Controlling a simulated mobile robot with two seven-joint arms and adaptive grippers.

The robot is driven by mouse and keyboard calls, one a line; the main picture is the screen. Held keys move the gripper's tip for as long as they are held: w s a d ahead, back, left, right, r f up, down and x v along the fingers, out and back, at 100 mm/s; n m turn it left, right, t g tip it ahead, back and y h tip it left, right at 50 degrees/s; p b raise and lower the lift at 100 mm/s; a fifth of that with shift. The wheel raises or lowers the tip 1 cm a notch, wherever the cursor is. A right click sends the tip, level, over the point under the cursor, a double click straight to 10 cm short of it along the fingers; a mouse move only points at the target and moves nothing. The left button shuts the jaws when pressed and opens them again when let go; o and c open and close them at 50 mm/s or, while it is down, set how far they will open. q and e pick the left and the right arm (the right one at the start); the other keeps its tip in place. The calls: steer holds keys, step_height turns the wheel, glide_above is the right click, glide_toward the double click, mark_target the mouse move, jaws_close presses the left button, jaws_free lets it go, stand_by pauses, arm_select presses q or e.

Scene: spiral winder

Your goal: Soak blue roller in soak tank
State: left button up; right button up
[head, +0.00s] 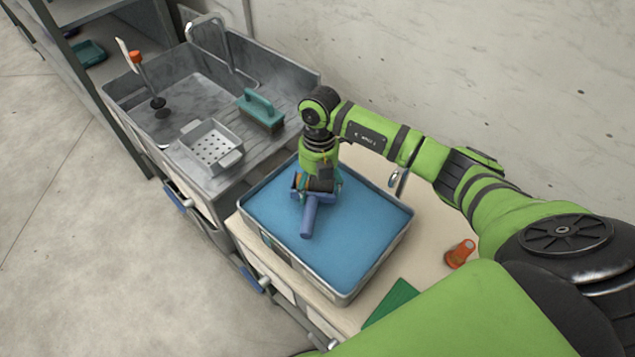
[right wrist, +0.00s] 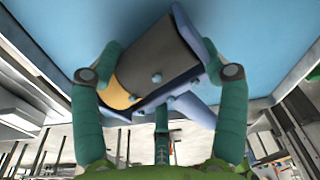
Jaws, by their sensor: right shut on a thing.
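The soak tank (head: 310,272) is a grey metal tray filled with flat blue liquid (head: 365,222). The blue roller (head: 308,219) is over the tank's left-middle part, its blue handle pointing toward the tank's near side. My right gripper (head: 318,184) reaches down over the tank and is shut on the roller. In the right wrist view, the teal fingers (right wrist: 158,66) sit on both sides of the roller's dark cylinder (right wrist: 155,58), with the blue liquid behind it. I cannot tell whether the cylinder touches the liquid. My left gripper is out of view.
A grey sink (head: 175,82) with a faucet (head: 210,38) stands to the left. By it are a teal-handled brush (head: 260,108) and a perforated tray (head: 211,148). An orange object (head: 460,253) and a green sheet (head: 393,303) lie on the counter right of the tank.

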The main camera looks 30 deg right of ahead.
mark_target(318, 201)
step_height(318, 201, down, 6)
steer(key=b, duration=0.4)
steer(key=shift+r, duration=0.2)
steer(key=shift+f+b, duration=0.35)
steer(key=shift+f, duration=0.2)
stand_by(1.0)
steer(key=shift+r, duration=0.1)
stand_by(4.0)
step_height(318, 201, up, 12)
steer(key=p, duration=0.9)
steer(key=shift+f+p, duration=0.2)
steer(key=shift+p, duration=0.15)
